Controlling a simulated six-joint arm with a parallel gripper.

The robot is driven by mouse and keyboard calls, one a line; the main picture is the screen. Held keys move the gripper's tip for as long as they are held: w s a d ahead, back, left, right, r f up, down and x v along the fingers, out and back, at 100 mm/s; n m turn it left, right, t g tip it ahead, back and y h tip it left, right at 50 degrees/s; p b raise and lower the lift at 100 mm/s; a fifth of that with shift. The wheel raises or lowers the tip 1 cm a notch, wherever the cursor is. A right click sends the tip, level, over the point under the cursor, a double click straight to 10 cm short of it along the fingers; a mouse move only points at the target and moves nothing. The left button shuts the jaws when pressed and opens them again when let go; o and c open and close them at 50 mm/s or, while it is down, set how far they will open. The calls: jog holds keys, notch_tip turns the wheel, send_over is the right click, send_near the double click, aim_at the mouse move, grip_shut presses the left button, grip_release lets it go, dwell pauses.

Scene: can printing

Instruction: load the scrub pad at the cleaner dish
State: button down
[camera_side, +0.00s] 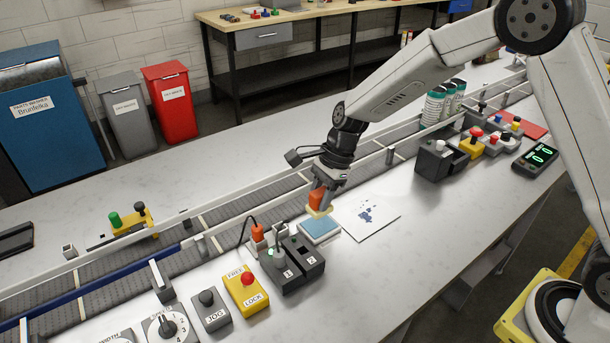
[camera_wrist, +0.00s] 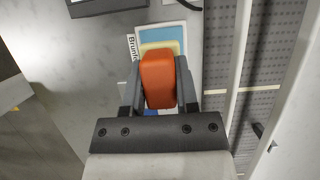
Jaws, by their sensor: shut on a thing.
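My gripper (camera_side: 323,191) is shut on the scrub pad's orange handle (camera_side: 317,198); in the wrist view the orange block (camera_wrist: 158,78) sits between the two fingers. The pale yellow pad (camera_side: 318,212) under the handle points down. It is over the far edge of the cleaner dish (camera_side: 320,230), a shallow white dish with a blue surface. In the wrist view the blue of the dish (camera_wrist: 163,33) shows beyond the pad. I cannot tell whether the pad touches the blue surface.
A white sheet with blue marks (camera_side: 367,215) lies right of the dish. A dark two-slot box (camera_side: 292,263) stands close to its left, with a yellow FREE/LOCK switch (camera_side: 246,288) beyond. The conveyor (camera_side: 240,208) runs behind. Spray cans (camera_side: 436,105) stand at the back right.

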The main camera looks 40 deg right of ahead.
aim_at(331, 205)
jog(key=shift+f, duration=1.55)
jog(key=shift+f, duration=0.65)
dwell(1.5)
jog(key=shift+r, duration=3.6)
jog(key=d+n, duration=0.1)
jog(key=s+d+f+n+g, duration=0.1)
jog(key=n, duration=0.1)
jog(key=shift+s, duration=0.15)
jog(key=s+d+f+n+g+h, duration=0.1)
jog(key=s+d+n+g+h, duration=0.2)
jog(key=d+n, duration=0.6)
jog(key=shift+s+d+f+n+h, duration=0.25)
jog(key=shift+s+n+h, duration=0.75)
jog(key=shift+n, duration=2)
